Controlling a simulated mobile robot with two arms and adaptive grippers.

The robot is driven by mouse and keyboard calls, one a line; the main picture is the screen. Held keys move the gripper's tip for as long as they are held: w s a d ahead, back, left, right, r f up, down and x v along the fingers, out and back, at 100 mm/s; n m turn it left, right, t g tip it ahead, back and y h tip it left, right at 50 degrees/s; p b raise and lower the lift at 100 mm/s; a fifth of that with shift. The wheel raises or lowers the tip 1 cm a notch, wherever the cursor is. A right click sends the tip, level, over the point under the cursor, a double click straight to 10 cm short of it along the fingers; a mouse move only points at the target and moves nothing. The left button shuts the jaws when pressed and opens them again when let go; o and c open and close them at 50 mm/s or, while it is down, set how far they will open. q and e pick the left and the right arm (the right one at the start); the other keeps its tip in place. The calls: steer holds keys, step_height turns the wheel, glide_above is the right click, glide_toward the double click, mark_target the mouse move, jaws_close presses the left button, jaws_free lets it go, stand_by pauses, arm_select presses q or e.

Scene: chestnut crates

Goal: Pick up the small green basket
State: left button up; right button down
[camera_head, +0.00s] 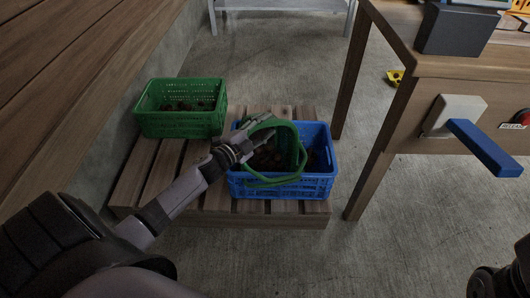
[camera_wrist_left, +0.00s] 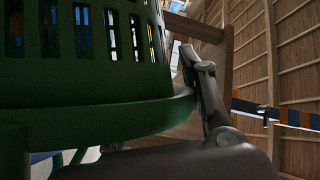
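The small green basket (camera_head: 292,181) has a smooth hoop-like band and a slotted body. In the head view it is at the blue crate (camera_head: 330,163), overlapping its opening and front wall. Whether it rests there or hangs is unclear. My left gripper (camera_head: 264,137) is at the left part of the green band. The left wrist view shows the basket (camera_wrist_left: 80,75) very close, its slotted wall above a thick green band. One finger of my left gripper (camera_wrist_left: 205,95) lies against or just beside the band's right end. The other finger is hidden, so its grip is unclear. My right gripper is not seen.
A larger green crate (camera_head: 180,123) with dark brown contents stands left on the wooden pallet (camera_head: 165,172). The blue crate also has brown contents. Concrete floor (camera_head: 290,262) is clear in front.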

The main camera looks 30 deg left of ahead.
arm_select(q)
steer(key=shift+c, duration=0.3)
steer(key=c, duration=0.8)
jaws_close()
steer(key=shift+s+d+f, duration=0.1)
steer(key=shift+f, duration=0.05)
